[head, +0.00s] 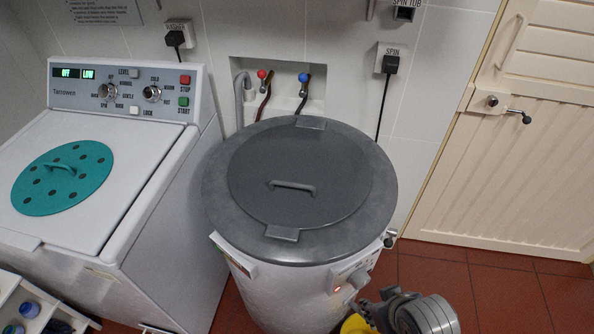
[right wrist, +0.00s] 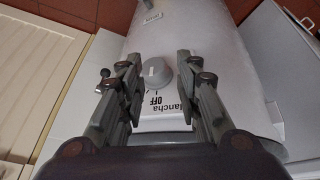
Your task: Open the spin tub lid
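The spin tub (head: 290,295) is a white drum in the middle of the head view. Its round grey lid (head: 330,165) lies flat and closed on the grey top, with a bar handle (head: 292,187) in the middle and tabs at front and back. A grey knob (right wrist: 156,73) marked OFF sits on the tub's front panel in the right wrist view. My right gripper (right wrist: 157,65) is open, one finger on each side of the knob; contact cannot be told. In the head view my right gripper (head: 375,305) is low at the tub's front right. My left gripper is out of view.
A white washing machine (head: 150,180) with a teal perforated disc (head: 62,178) stands left of the tub. A cream door (head: 520,170) is at the right. Red floor tiles (head: 480,290) are clear at the right. A small red light (head: 338,289) shows on the tub's panel.

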